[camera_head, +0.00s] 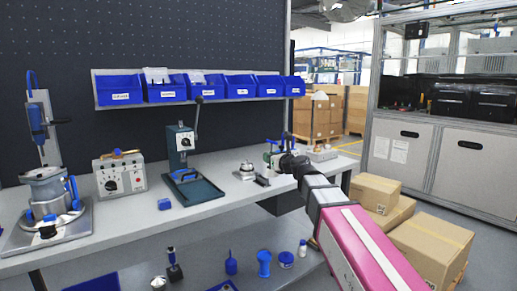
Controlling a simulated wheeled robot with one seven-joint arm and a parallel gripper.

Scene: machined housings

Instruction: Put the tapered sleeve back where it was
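My arm reaches in from the lower right, and my gripper (274,154) is over the right part of the workbench (225,200). It is small and partly hidden by the wrist, so I cannot tell whether it is open or shut. Green and blue parts show close around its fingers; I cannot tell whether it touches them. I cannot clearly identify the tapered sleeve. A small silver round part (246,170) sits on the bench just left of my gripper, beside a dark block (262,181).
A press (182,155) on a dark tray, a control box (120,174) and a large grey fixture (48,195) stand leftward. A small blue block (164,204) lies on the bench. Blue bins (166,93) line the rack. Cardboard boxes (428,246) stand right of my arm.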

